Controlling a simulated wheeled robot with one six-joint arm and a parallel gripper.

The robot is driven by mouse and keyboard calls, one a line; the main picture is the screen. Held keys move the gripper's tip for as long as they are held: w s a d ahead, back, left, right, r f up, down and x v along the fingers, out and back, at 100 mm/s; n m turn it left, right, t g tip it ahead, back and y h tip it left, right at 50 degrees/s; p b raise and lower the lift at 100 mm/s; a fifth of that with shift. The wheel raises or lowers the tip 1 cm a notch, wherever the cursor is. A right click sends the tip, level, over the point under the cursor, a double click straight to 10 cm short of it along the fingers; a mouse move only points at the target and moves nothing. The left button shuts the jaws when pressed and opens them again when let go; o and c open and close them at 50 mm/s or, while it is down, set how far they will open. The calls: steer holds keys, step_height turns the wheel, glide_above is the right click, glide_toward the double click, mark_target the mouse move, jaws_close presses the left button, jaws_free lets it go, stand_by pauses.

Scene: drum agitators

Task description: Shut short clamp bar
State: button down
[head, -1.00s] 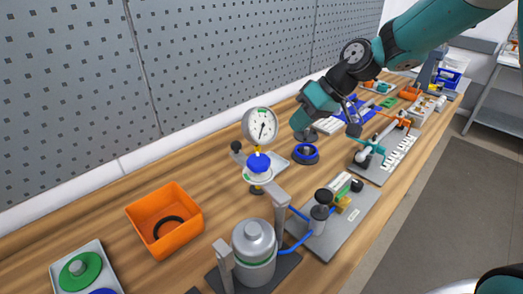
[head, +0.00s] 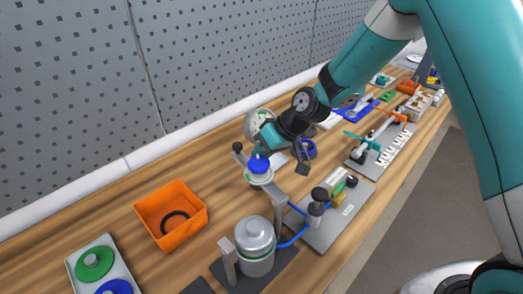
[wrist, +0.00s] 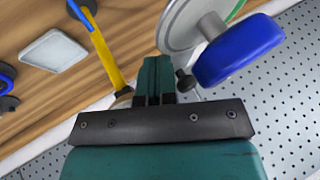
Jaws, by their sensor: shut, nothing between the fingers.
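I cannot tell for sure which part is the short clamp bar. A teal bar (head: 364,141) and an orange bar (head: 391,115) stand tilted over a grey plate (head: 386,154) with white toothed pieces, at the right of the bench in the head view. My gripper (head: 264,139) is left of that plate, beside the gauge and above the blue knob (head: 258,163). In the wrist view my gripper (wrist: 155,66) has its teal fingers together with nothing between them. The blue knob (wrist: 239,50) is close to their right. Neither bar shows in the wrist view.
A round gauge (head: 257,119) is partly hidden behind my gripper. A yellow stem (wrist: 97,42) is left of the fingers. A metal canister (head: 255,240), an orange bin (head: 171,213) with a black ring, and a grey plate with black knobs (head: 322,226) occupy the near bench.

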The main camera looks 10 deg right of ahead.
steer(key=a+n+b, duration=0.1)
steer(key=a+n+g+b, duration=0.1)
steer(key=shift+s+a+f+n, duration=0.2)
steer(key=shift+s+a+n, duration=0.1)
steer(key=shift+a, duration=0.05)
steer(key=shift+s+a+r+n+g, duration=0.2)
steer(key=shift+a+n+g, duration=0.1)
steer(key=shift+g, duration=0.1)
steer(key=shift+d, duration=0.1)
steer(key=b+v, duration=0.4)
steer(key=v, duration=1.3)
steer(key=m+t+b, duration=0.3)
steer(key=m, duration=0.3)
glide_toward(245, 163)
step_height(245, 163, up, 4)
steer(key=w+a, duration=0.1)
steer(key=a, duration=0.1)
steer(key=shift+h, duration=0.3)
steer(key=p+x, duration=0.1)
steer(key=x, duration=0.2)
steer(key=p+x, duration=0.1)
steer(key=x, duration=0.2)
steer(key=w+p+x, duration=0.1)
steer(key=x, duration=0.2)
steer(key=shift+a+f, duration=0.15)
steer(key=shift+f, duration=0.1)
